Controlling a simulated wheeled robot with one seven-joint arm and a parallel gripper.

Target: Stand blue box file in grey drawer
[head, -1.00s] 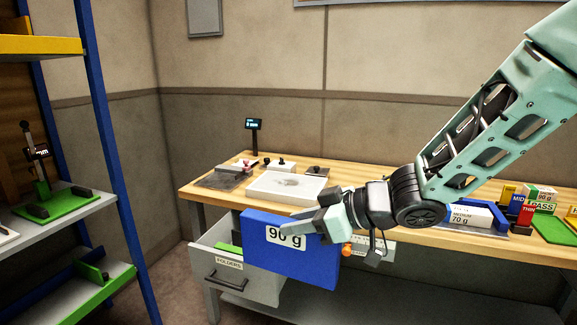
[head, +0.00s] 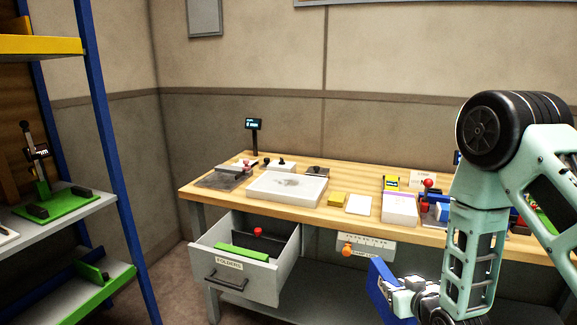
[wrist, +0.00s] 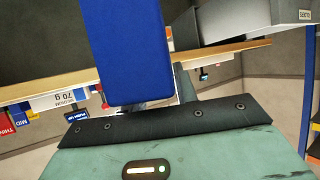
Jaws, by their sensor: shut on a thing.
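The blue box file (head: 378,288) is low at the bottom right of the head view, below the bench edge, partly hidden by my gripper. My gripper (head: 402,287) is shut on it and holds it in the air, to the right of the drawer and apart from it. In the wrist view the blue box file (wrist: 127,50) fills the upper middle. The grey drawer (head: 235,281) is pulled open under the bench's left end and carries a FOLDERS label. A green item and a red knob show inside it.
The wooden bench top (head: 340,228) holds a white slab (head: 287,187), a yellow block (head: 338,199) and a white ream (head: 399,209). An orange knob (head: 347,250) sticks out below its edge. A blue-posted shelf (head: 110,180) stands at left.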

